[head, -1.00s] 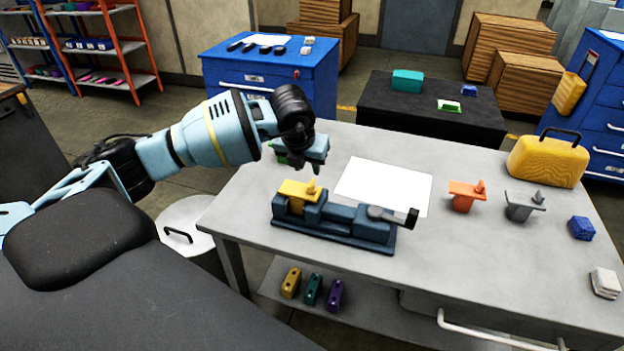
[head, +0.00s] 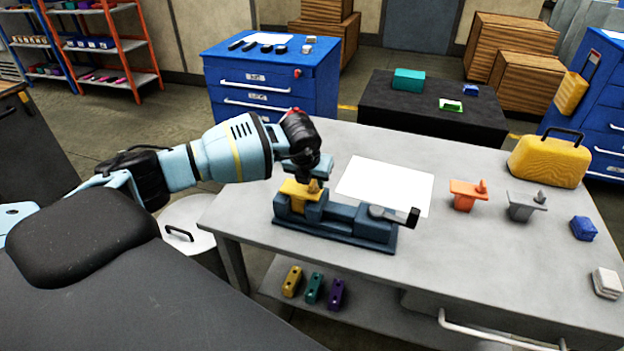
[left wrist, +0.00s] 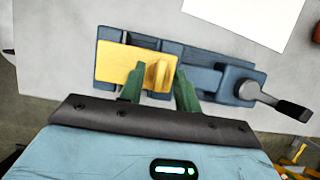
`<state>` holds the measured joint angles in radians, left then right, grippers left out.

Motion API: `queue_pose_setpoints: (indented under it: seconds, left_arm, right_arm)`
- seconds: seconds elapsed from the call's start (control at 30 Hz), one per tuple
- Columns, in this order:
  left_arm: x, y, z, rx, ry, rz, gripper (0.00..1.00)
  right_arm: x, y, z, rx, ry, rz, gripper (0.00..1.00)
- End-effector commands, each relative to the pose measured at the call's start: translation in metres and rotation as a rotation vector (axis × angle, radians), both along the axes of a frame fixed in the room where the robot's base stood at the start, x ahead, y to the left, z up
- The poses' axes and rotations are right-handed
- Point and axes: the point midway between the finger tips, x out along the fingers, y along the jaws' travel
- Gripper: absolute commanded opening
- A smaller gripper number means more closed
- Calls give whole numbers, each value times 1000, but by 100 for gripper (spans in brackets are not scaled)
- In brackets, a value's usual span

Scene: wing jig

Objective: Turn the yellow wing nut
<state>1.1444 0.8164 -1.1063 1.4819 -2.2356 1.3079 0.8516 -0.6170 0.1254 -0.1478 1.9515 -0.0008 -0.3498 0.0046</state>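The yellow wing nut (left wrist: 157,75) stands up from a yellow plate (left wrist: 115,64) clamped in a dark blue vise-like jig (head: 340,222) on the table. In the left wrist view my left gripper (left wrist: 159,82) is open, with one green finger on each side of the wing nut. A gap shows on the right side; on the left the finger is very near the nut, and I cannot tell whether it touches. In the head view the left gripper (head: 312,180) points down over the plate and partly hides it. My right gripper is not in view.
A white sheet (head: 385,185) lies behind the jig. An orange bracket (head: 466,196), a grey bracket (head: 523,207), a blue block (head: 583,229) and a yellow case (head: 548,162) are to the right. The jig's black-tipped lever (left wrist: 290,109) sticks out right.

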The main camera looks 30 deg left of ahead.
Motion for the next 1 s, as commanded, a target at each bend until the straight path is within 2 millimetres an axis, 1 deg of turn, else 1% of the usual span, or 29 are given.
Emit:
queue_pose_setpoints:
  seconds: [0.1,0.13,0.37,0.73,0.87,1.0]
  left_arm:
    - [0,0,0,0,0,0,33]
    - [0,0,0,0,0,0,30]
    - [0,0,0,0,0,0,0]
    - [0,0,0,0,0,-28,0]
    - [0,1,0,-1,0,-83,0]
    - [0,1,0,-1,1,-176,0]
  right_arm:
    - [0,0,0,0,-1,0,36]
    - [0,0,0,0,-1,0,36]
    - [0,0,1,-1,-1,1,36]
    - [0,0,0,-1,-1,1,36]
    - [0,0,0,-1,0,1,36]
    - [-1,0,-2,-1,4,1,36]
